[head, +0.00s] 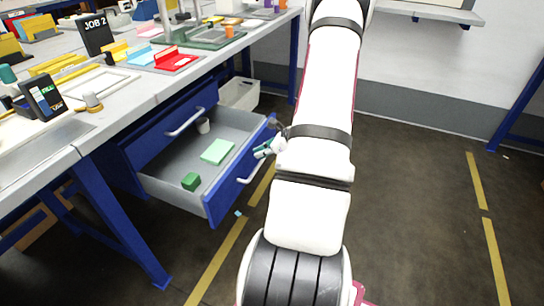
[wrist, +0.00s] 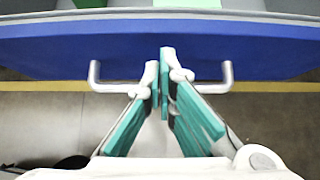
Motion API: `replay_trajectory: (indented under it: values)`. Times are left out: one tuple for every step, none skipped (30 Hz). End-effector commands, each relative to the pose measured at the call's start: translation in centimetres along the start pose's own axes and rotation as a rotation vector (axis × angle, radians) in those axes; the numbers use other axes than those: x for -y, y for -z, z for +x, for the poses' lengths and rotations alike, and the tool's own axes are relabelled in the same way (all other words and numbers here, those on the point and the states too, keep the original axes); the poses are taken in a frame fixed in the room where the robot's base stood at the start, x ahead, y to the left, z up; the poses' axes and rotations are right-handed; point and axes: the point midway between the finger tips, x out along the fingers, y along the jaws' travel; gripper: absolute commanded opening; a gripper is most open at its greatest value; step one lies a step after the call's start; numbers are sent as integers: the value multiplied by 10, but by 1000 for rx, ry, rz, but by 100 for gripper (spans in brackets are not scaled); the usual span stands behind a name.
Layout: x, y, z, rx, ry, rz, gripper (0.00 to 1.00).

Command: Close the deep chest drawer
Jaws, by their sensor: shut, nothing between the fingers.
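The deep chest drawer (head: 230,188) is pulled open under the workbench, with a blue front and grey inside. A green block (head: 190,181), a light green pad (head: 218,151) and a pale cup (head: 203,125) are in it. In the wrist view the drawer's blue front (wrist: 60,52) runs across the top, with its grey bar handle (wrist: 108,88) below. My gripper (head: 260,152) is shut and empty at the front. Its teal fingers (wrist: 163,60) cover the handle's middle, with the tips over the blue front. I cannot tell whether they touch it.
A shallower blue drawer (head: 165,135) above is shut. The workbench top (head: 135,98) holds trays, a JOB 2 sign (head: 95,33) and small parts. A white bin (head: 238,95) stands behind the chest. The floor (head: 410,190) to the right is clear, with yellow tape lines.

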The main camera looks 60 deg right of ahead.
Motion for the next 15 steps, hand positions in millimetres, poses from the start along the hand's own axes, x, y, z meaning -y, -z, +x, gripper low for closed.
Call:
replay_trajectory:
  values:
    - [0, -3, 4, 0, 0, -1, 0]
    - [0, -4, 5, 0, 0, -1, 0]
    - [0, -6, 6, 0, 0, 0, 0]
    - [0, -6, 7, 0, 0, 0, 0]
    - [0, -7, 8, 0, 0, 0, 0]
    - [0, -8, 8, 0, 0, 0, 0]
    - [0, -8, 8, 0, 0, 0, 0]
    - [0, -8, 8, 0, 0, 0, 0]
    - [0, -8, 8, 0, 0, 0, 0]
    - [0, -8, 8, 0, 0, 0, 0]
    - [0, -8, 8, 0, 0, 0, 0]
    - [0, -8, 8, 0, 0, 0, 0]
    - [0, -8, 8, 0, 0, 0, 0]
    - [0, -8, 8, 0, 0, 0, 0]
    - [0, -8, 8, 0, 0, 0, 0]
